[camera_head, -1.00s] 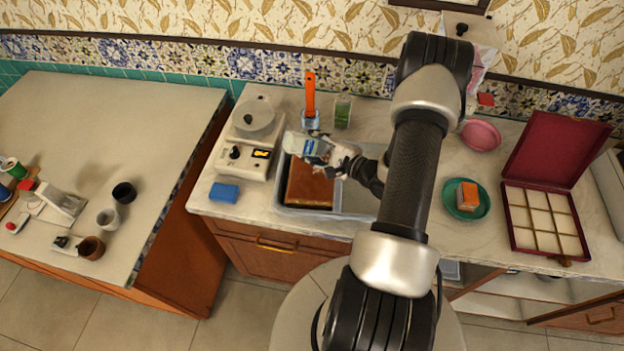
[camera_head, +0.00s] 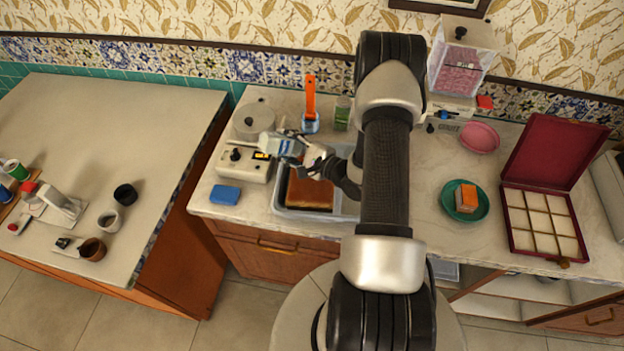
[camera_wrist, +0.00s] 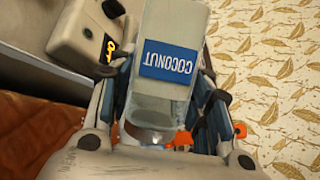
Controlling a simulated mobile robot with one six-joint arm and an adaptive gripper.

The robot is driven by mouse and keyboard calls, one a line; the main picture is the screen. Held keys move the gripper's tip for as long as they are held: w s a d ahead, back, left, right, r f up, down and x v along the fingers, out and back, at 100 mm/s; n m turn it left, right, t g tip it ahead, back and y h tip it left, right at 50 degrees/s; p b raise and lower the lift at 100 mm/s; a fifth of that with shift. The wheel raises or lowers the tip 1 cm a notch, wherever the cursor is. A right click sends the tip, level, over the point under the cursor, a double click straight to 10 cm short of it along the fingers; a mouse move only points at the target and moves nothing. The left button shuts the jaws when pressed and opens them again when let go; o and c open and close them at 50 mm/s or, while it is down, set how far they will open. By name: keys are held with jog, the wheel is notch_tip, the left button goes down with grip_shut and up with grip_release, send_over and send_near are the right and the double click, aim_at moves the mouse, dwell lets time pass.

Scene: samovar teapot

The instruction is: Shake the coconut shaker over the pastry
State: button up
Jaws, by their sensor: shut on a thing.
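My gripper (camera_head: 304,150) is shut on the coconut shaker (camera_head: 283,146), a pale clear container with a blue label. In the wrist view the shaker (camera_wrist: 178,40) lies between the fingers, and its label reads COCONUT upside down. In the head view the shaker is tilted, nearly lying on its side, pointing left. It is held above the back left part of the brown pastry (camera_head: 310,193), which lies in a grey tray (camera_head: 300,212). In the wrist view brown pastry (camera_wrist: 35,130) shows at the lower left. I cannot tell whether any coconut is falling.
A white scale-like device (camera_head: 243,165) stands left of the tray, with a blue sponge (camera_head: 225,194) in front. An orange-handled brush (camera_head: 310,105) and a green jar (camera_head: 342,113) stand behind. A green plate (camera_head: 450,205), pink bowl (camera_head: 480,138) and open red box (camera_head: 510,225) are right.

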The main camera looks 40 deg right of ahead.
notch_tip(320, 180, up, 3)
jog(key=shift+f+p, duration=0.15)
jog(key=shift+p, duration=0.95)
notch_tip(320, 180, down, 3)
jog(key=shift+r+b, duration=0.1)
jog(key=shift+b, duration=1.05)
jog(key=shift+r, duration=0.1)
jog(key=s+a+p, duration=0.1)
jog(key=s+a, duration=0.1)
jog(key=s, duration=0.9)
jog(key=shift+s, duration=0.4)
